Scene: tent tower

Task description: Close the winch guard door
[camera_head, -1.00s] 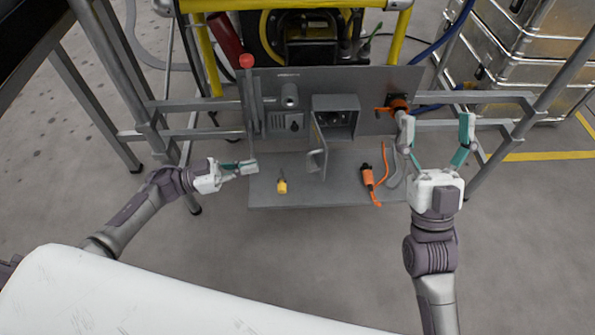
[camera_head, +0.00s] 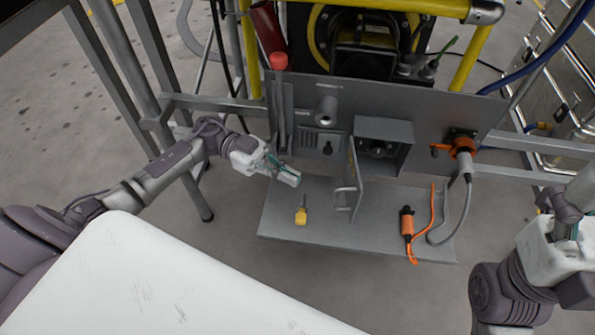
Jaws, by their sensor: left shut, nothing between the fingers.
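The winch guard door (camera_head: 354,180) is a small grey panel. It stands open, sticking out toward me from the left side of the grey guard box (camera_head: 384,130), with a bar handle (camera_head: 343,200) on its face. The box's inside shows, with a dark round part in it. My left gripper (camera_head: 287,172) is shut and empty, in front of the panel board and left of the door, apart from it. My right gripper (camera_head: 570,228) is at the right edge, partly cut off, far from the door; its fingers are hard to make out.
A grey shelf (camera_head: 380,222) below the board holds a yellow-handled screwdriver (camera_head: 301,215) and an orange tool (camera_head: 408,224) with a strap. A red-knobbed lever (camera_head: 279,62) stands left. A grey cable hangs from an orange connector (camera_head: 461,146). Metal cases stand at right.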

